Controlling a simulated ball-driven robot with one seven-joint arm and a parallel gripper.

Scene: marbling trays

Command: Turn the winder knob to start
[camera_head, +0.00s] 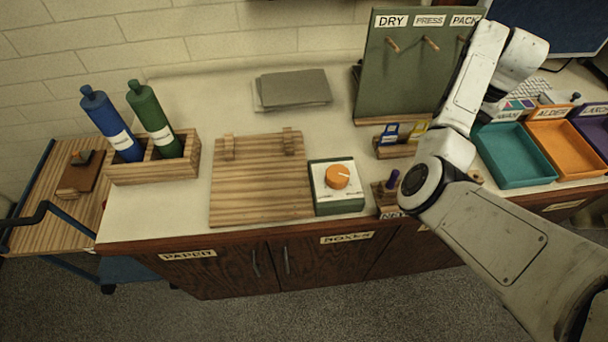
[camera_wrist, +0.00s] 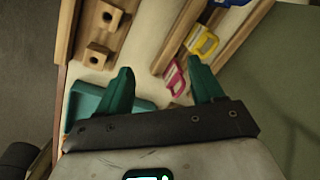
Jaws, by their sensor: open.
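The orange winder knob (camera_head: 337,176) sits on the white top face of a small green box (camera_head: 340,205) at the front of the counter. A pale pointer mark shows on the knob. The knob does not show in the wrist view. My gripper (camera_wrist: 162,78) is open in the wrist view, with two teal fingers apart and nothing held between them. In the head view my arm is raised to the right of the knob, well apart from it, and the fingers cannot be made out clearly there.
A slatted wooden board (camera_head: 258,190) lies left of the box. Blue and green bottles (camera_head: 150,112) stand in a wooden holder. A green board (camera_head: 408,75) with pegs stands behind, a small rack (camera_head: 396,150) before it. Teal (camera_head: 515,180) and orange trays (camera_head: 572,170) are right.

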